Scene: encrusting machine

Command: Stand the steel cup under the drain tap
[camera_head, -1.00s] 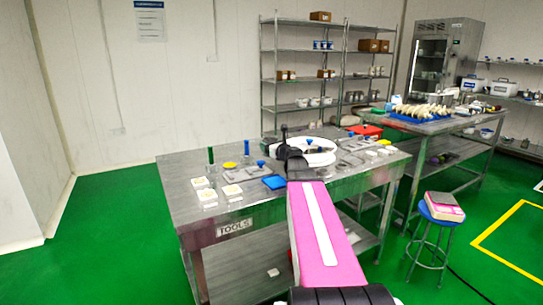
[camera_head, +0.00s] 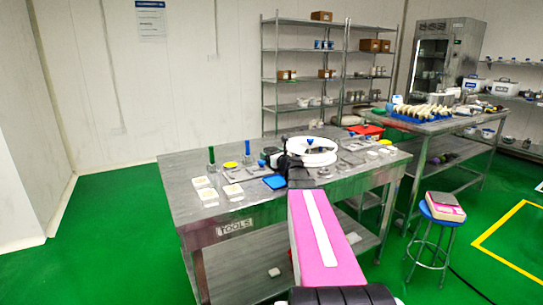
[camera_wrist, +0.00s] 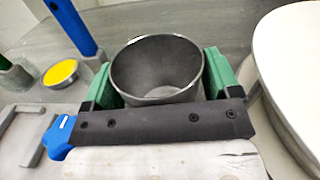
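The steel cup (camera_wrist: 158,70) is a grey, open-topped cylinder, seen from above in the wrist view. It looks empty and roughly upright. My gripper (camera_wrist: 158,82) has one green finger on each side of the cup, and both appear to touch its wall. The cup's base is mostly hidden by the dark bar of my gripper. In the head view my gripper (camera_head: 291,158) is over the middle of the steel table (camera_head: 205,222), left of a large white round part (camera_head: 318,146); the cup cannot be made out there. I cannot make out the drain tap in either view.
A blue-handled tool (camera_wrist: 72,25) and a yellow-filled dish (camera_wrist: 61,74) stand left of the cup. A blue stool (camera_head: 440,212) stands right of the table.

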